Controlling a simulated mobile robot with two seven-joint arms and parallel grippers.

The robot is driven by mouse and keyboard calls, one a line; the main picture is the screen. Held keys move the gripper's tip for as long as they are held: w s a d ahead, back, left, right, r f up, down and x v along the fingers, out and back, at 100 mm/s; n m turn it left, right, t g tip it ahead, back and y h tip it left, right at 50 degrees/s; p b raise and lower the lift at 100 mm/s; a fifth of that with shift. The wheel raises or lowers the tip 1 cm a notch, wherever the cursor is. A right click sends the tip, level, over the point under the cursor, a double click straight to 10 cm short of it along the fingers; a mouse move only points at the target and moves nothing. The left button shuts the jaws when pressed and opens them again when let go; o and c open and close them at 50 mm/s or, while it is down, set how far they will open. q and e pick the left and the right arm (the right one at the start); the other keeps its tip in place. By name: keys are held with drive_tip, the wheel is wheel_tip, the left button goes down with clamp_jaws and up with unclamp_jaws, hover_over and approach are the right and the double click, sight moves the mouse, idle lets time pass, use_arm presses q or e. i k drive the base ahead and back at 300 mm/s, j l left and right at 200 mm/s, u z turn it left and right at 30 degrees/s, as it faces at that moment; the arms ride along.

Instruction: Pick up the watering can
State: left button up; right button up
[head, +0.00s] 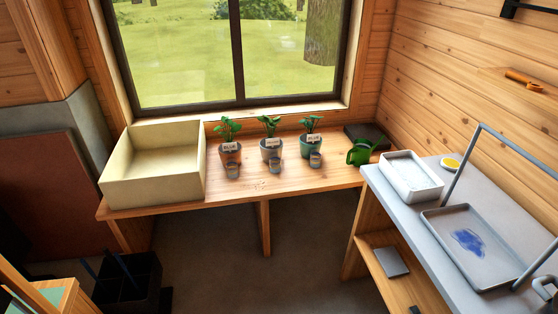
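The watering can (360,153) is small and green. It stands on the wooden bench under the window, at the bench's right end, to the right of the potted plants. Its spout points to the right. Neither of my grippers shows in the head view, so nothing is seen touching the can.
Three labelled potted plants (271,150) with small pots in front stand left of the can. A large cream box (153,190) fills the bench's left end. A grey counter at right holds a white tray (411,190) and a grey tray (480,270). Floor before the bench is clear.

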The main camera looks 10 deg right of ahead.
sight(362, 151)
drive_tip(key=i+l, duration=0.15)
drive_tip(key=i, duration=0.4)
drive_tip(key=i+l+u, duration=0.1)
drive_tip(key=i, duration=0.45)
drive_tip(key=i+l, duration=0.2)
drive_tip(key=i, duration=0.35)
drive_tip(key=i+l+u, duration=0.1)
drive_tip(key=i, duration=0.45)
